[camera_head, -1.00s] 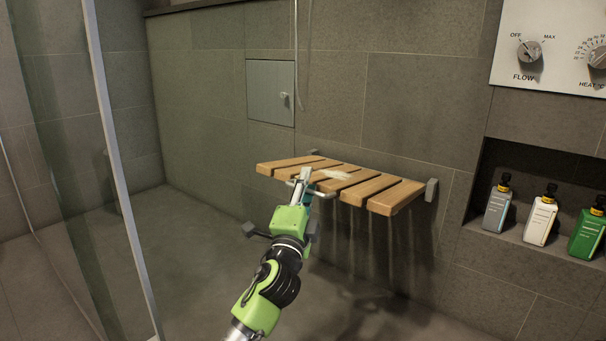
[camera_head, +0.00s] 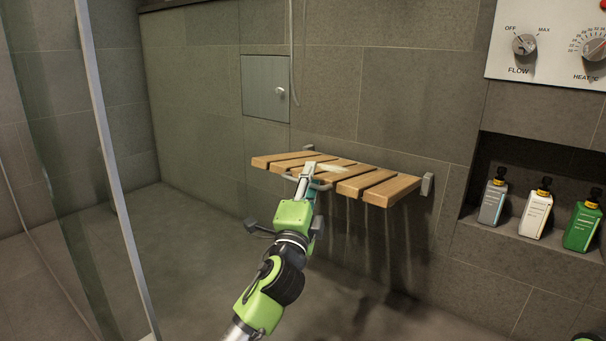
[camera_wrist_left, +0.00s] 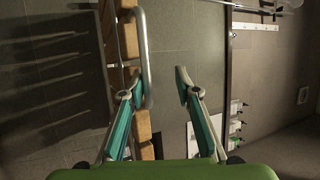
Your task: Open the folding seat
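The folding seat (camera_head: 365,188), made of light wooden slats, is folded down and juts out nearly level from the tiled wall. A grey metal bar (camera_head: 292,177) runs along its front edge. My left gripper (camera_head: 307,178) is at this front edge, by the bar. In the left wrist view, the gripper (camera_wrist_left: 160,82) has its fingers well apart. The left finger is close to the curved bar (camera_wrist_left: 145,50) and the slats (camera_wrist_left: 142,125); contact is unclear. The other finger is clear of the seat. My right gripper does not show.
A glass panel with a metal edge (camera_head: 115,190) stands at the left. A small wall door (camera_head: 265,90) is above the seat. Several bottles, including a white one (camera_head: 536,212), stand in a niche at right, under a control panel (camera_head: 550,50). The floor below the seat is clear.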

